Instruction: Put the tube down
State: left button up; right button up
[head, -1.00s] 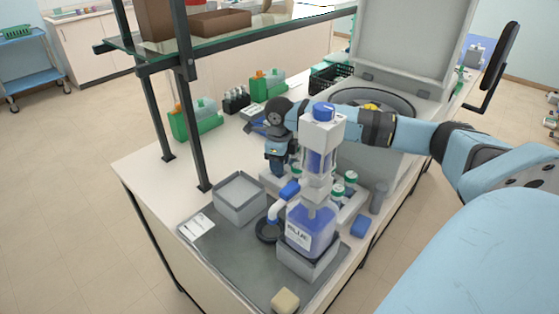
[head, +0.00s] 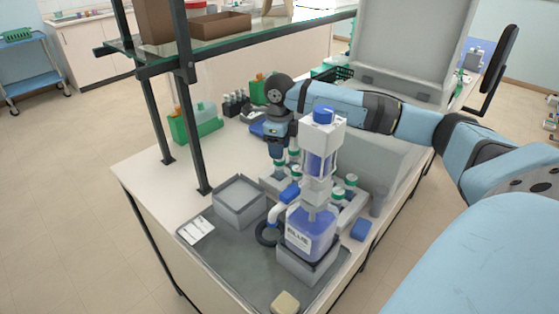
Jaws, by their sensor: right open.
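My right gripper (head: 277,157) points down over the left part of a grey rack (head: 267,181), behind the blue bottle. It is open. Tubes with green caps stand upright in the rack. One tube (head: 279,166) is just below the gripper and another (head: 293,156) is just to its right. Two more capped tubes (head: 338,188) and (head: 351,180) stand at the rack's right side. The fingertips are small and dark, so I cannot tell whether they touch a tube. My left gripper is not in view.
A tall blue-labelled bottle with dispenser (head: 311,232) stands in front of the rack. A grey open box (head: 240,205), a white card (head: 197,230) and a beige block (head: 285,302) are on the grey tray (head: 225,262). A shelf post (head: 190,130) rises at left.

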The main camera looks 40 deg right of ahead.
notch_tip(320, 180, up, 6)
jog(key=shift+f, duration=0.2)
jog(key=shift+f, duration=0.1)
dwell(0.5)
